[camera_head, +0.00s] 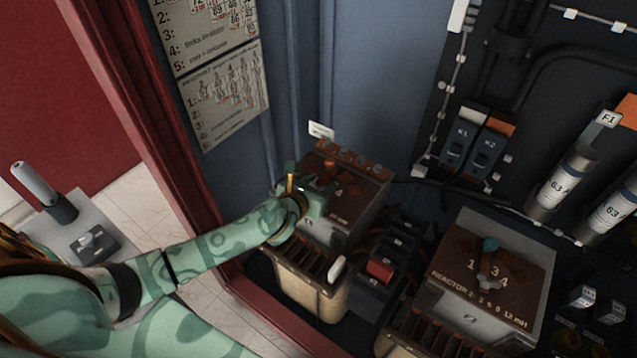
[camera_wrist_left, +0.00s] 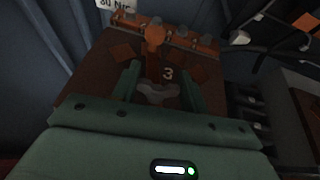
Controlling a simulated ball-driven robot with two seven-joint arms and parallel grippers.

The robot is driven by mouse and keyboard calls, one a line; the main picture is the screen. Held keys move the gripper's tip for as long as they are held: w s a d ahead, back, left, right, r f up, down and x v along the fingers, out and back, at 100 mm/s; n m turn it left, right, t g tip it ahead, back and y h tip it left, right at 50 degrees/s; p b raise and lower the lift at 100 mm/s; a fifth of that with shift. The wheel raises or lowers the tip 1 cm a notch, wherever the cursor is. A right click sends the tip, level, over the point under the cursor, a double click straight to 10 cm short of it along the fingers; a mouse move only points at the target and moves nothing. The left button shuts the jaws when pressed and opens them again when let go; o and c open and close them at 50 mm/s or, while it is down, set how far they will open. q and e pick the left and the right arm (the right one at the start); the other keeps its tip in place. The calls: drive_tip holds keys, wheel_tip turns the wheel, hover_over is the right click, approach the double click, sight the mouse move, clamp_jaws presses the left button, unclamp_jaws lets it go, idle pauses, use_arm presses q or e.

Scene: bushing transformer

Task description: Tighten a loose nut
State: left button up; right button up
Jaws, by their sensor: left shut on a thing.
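A brown-topped transformer (camera_head: 357,200) stands in the cabinet, and its top also shows in the wrist view (camera_wrist_left: 90,80). A grey wing-shaped nut (camera_wrist_left: 157,93) sits on the top by the number 3, at the near end of an orange pointer (camera_wrist_left: 153,50). My left gripper (camera_head: 322,188) is over the left part of this top. In the wrist view its green fingers (camera_wrist_left: 160,88) are on either side of the nut, shut on it. In the head view the gripper hides the nut. My right gripper is out of view.
Right of the transformer stands a row of dark blocks with a red button (camera_head: 380,269). A reactor box (camera_head: 485,275) with its own pointer and grey wing piece is further right. Cables cross the back wall.

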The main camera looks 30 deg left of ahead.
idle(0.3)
use_arm(q)
drive_tip(key=o, duration=1)
drive_tip(key=p+v, duration=0.3)
drive_tip(key=v, duration=1.3)
drive_tip(key=shift+s+a+r, duration=0.1)
drive_tip(key=shift+a, duration=0.05)
